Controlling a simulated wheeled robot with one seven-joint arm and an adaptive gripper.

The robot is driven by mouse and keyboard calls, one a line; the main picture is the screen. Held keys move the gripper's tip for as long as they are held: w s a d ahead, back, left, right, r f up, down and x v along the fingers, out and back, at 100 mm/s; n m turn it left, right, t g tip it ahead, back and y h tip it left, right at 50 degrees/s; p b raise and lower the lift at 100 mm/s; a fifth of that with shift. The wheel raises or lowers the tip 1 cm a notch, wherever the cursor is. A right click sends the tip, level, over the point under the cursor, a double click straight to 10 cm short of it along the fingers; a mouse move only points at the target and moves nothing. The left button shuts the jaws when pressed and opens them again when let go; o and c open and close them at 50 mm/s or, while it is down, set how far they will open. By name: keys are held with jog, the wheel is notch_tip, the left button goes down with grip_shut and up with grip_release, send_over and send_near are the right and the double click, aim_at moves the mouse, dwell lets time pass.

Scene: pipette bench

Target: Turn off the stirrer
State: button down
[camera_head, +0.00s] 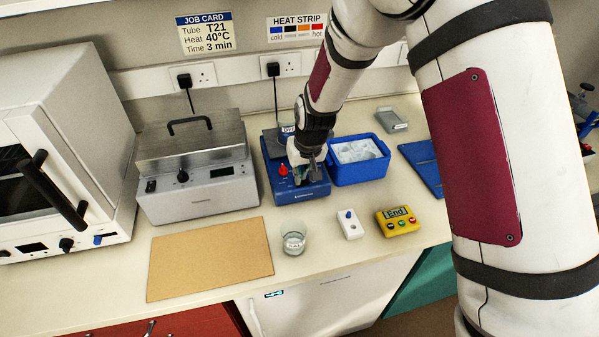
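The stirrer (288,194) is a blue box-shaped unit in the middle of the bench, with a red knob (283,170) showing at the left of its front. A labelled vessel (287,132) stands toward its back, partly behind my arm. My gripper (309,181) points down at the right part of the stirrer's front, to the right of the red knob. It covers that part of the panel, so any control there is hidden. I cannot tell whether the fingers touch the stirrer or how far apart they are.
A grey water bath (196,195) stands left of the stirrer; a blue tub (362,172) of white contents sits close on its right. In front are a glass beaker (294,238), a small white switch box (350,224), a yellow timer (398,221) and a tan mat (210,258).

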jog(key=shift+w+d+f, duration=0.1)
jog(key=shift+d+f, duration=0.05)
jog(key=shift+d, duration=0.6)
jog(key=shift+r, duration=0.5)
jog(key=w+a+v, duration=0.1)
jog(key=v, duration=1.2)
jog(key=shift+r, duration=0.25)
jog(key=b, duration=0.3)
jog(key=shift+w+a, duration=0.2)
jog(key=shift+w, duration=0.1)
